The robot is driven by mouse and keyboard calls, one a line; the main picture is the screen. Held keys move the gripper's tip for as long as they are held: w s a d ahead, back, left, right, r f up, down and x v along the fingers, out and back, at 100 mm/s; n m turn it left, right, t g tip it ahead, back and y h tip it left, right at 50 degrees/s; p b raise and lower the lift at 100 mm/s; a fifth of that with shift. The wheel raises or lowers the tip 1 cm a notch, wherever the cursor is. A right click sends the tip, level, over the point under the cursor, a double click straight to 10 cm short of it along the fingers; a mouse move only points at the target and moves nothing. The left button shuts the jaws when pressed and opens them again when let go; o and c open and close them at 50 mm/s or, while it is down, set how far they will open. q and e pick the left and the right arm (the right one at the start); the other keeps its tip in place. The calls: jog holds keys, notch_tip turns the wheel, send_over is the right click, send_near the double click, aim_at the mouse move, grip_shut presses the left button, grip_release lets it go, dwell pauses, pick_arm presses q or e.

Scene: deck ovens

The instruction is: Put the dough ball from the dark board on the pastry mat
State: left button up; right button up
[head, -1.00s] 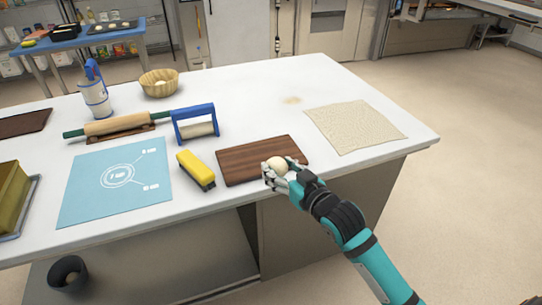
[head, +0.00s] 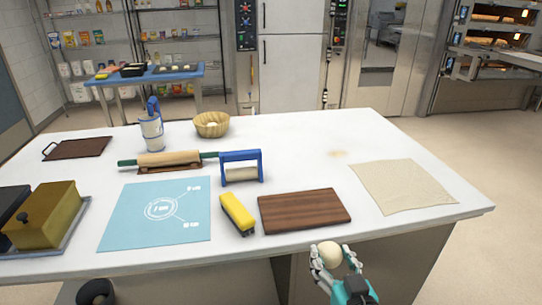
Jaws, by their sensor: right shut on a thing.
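The dough ball (head: 330,254) is pale and round. My right gripper (head: 331,262) is shut on it, in front of the table's near edge and nearer to me than the dark board. The dark board (head: 304,211) is brown wood, lies near the front edge and is bare. The pastry mat (head: 155,214) is light blue with white printing and lies flat at the front left of the table, with nothing on it. My left gripper is out of view.
A yellow tool (head: 237,213) lies between mat and board. A blue-framed roller (head: 240,168) and a rolling pin (head: 168,159) lie behind. A beige cloth (head: 402,187) lies at right.

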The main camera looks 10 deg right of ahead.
jog(key=w+d+n+y, duration=0.1)
jog(key=w+n+y, duration=0.1)
jog(key=w, duration=0.5)
jog(key=shift+d+f+n+y, duration=0.2)
jog(key=shift+f+n+y, duration=0.1)
jog(key=shift+y, duration=0.5)
jog(key=p, duration=0.1)
send_over(305, 211)
jog(key=s, duration=0.1)
jog(key=shift+s+f, duration=0.2)
jog(key=shift+f, duration=0.4)
jog(key=shift+w+f+p, duration=0.3)
jog(key=shift+w+f, duration=0.15)
jog(key=shift+w, duration=0.35)
jog(key=shift+f+p, duration=0.6)
jog(key=shift+f, duration=0.6)
